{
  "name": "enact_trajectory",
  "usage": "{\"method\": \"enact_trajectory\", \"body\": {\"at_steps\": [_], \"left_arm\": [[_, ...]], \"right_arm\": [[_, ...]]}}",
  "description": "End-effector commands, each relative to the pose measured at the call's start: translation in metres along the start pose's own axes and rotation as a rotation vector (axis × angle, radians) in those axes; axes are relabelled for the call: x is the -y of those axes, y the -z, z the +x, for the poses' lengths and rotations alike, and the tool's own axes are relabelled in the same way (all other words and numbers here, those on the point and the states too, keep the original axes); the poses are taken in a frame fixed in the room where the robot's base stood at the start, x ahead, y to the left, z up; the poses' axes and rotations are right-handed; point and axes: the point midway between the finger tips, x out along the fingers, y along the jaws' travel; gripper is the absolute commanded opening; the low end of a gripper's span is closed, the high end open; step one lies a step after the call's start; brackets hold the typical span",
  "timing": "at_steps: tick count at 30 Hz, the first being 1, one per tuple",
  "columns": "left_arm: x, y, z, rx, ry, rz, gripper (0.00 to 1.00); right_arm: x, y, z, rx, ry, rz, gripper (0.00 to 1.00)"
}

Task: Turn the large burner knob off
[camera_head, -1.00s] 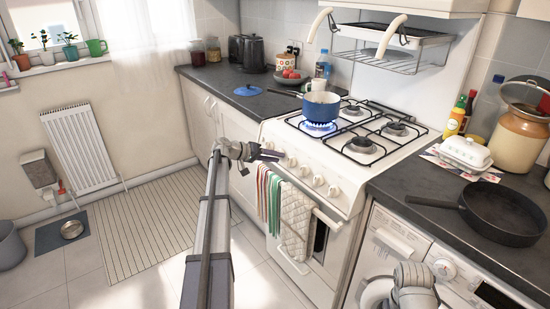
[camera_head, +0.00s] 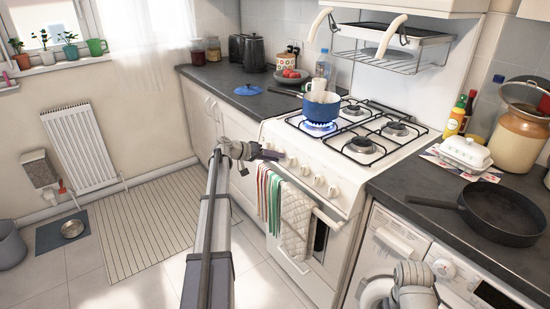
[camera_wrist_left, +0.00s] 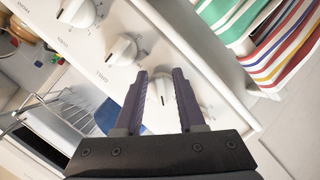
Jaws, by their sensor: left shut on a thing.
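A row of white knobs (camera_head: 305,172) runs along the front of the white stove (camera_head: 345,190). In the left wrist view, a white knob (camera_wrist_left: 159,92) with a dark pointer line sits between the dark fingers of my left gripper (camera_wrist_left: 162,78), which is shut on it. In the head view my left gripper (camera_head: 278,155) reaches the left end of the row, and its fingers hide that knob. A blue flame (camera_head: 319,128) burns under the blue pot (camera_head: 322,107) on the front left burner. My right gripper is not in view; only part of my right arm shows at the bottom.
Striped towels (camera_head: 268,200) and a quilted oven mitt (camera_head: 296,222) hang on the oven front just below the knobs. A black frying pan (camera_head: 503,213) lies on the right counter.

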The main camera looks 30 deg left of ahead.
Motion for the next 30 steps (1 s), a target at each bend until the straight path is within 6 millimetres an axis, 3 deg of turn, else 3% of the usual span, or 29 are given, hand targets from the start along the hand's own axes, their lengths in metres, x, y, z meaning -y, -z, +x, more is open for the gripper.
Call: {"method": "enact_trajectory", "body": {"at_steps": [30], "left_arm": [[0.0014, 0.0054, 0.0003, -0.013, 0.018, 0.066, 0.00]], "right_arm": [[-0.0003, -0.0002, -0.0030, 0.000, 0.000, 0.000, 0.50]]}}
